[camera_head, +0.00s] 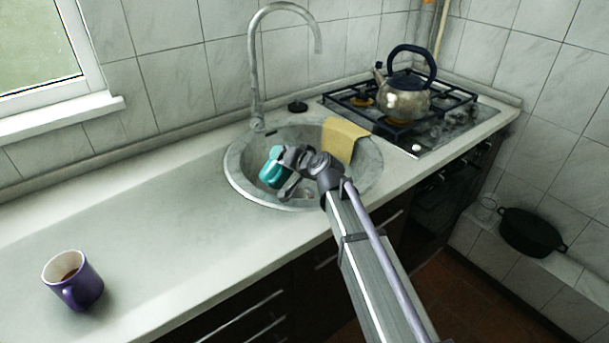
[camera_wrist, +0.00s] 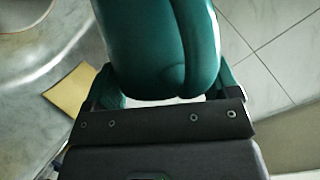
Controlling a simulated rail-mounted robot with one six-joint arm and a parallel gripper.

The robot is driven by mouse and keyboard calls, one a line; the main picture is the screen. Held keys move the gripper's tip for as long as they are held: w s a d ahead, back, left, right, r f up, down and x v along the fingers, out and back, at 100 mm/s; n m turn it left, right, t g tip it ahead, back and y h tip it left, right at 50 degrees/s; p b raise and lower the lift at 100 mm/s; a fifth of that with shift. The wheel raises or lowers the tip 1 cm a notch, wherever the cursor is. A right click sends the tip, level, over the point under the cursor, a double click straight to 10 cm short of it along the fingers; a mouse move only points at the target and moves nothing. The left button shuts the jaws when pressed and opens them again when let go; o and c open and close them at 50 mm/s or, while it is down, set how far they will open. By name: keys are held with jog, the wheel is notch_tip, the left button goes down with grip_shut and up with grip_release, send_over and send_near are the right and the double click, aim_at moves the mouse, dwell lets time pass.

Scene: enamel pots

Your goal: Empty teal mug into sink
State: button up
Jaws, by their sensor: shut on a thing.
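The teal mug (camera_head: 272,173) is held over the round sink (camera_head: 236,176) in the head view, tilted. My gripper (camera_head: 289,170) is shut on it from the right. In the wrist view the teal mug (camera_wrist: 160,50) fills the upper middle, between the two fingers of my gripper (camera_wrist: 165,88). The inside of the mug is not clear, so I cannot tell what it holds. Part of the sink basin is hidden behind my gripper and arm.
A grey tap (camera_head: 254,75) arches behind the sink. A yellow cloth (camera_head: 343,138) hangs over the sink's back right rim. A kettle (camera_head: 403,97) stands on the hob at right. A purple mug (camera_head: 77,282) with dark liquid stands at front left. The counter between is clear.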

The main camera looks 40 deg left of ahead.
jog(key=shift+w+d+f+m+g+y+b, duration=0.2)
jog(key=shift+f+m+b, duration=0.25)
jog(key=shift+b, duration=0.2)
jog(key=shift+w+d+f+m+g+y+b, duration=0.1)
jog(key=shift+w+f+m+g+b, duration=0.1)
jog(key=shift+f+m+b, duration=0.35)
dwell(0.6)
jog(key=shift+w+d+r+m+g+y+b, duration=0.1)
jog(key=shift+w+r+m+g+y+b, duration=0.2)
jog(key=shift+m, duration=0.25)
jog(key=shift+w+r+m+g+y+b, duration=0.2)
jog(key=shift+m+g+y, duration=0.15)
jog(key=shift+m, duration=0.2)
dwell(1.5)
jog(key=shift+w+d+m+y+b, duration=0.25)
jog(key=shift+w+d+m+b, duration=0.1)
jog(key=shift+w+m, duration=0.4)
dwell(0.6)
jog(key=shift+w+d+m+g+y+b, duration=0.3)
jog(key=shift+m+g+y+b, duration=0.2)
jog(key=shift+m+b, duration=0.35)
dwell(1.2)
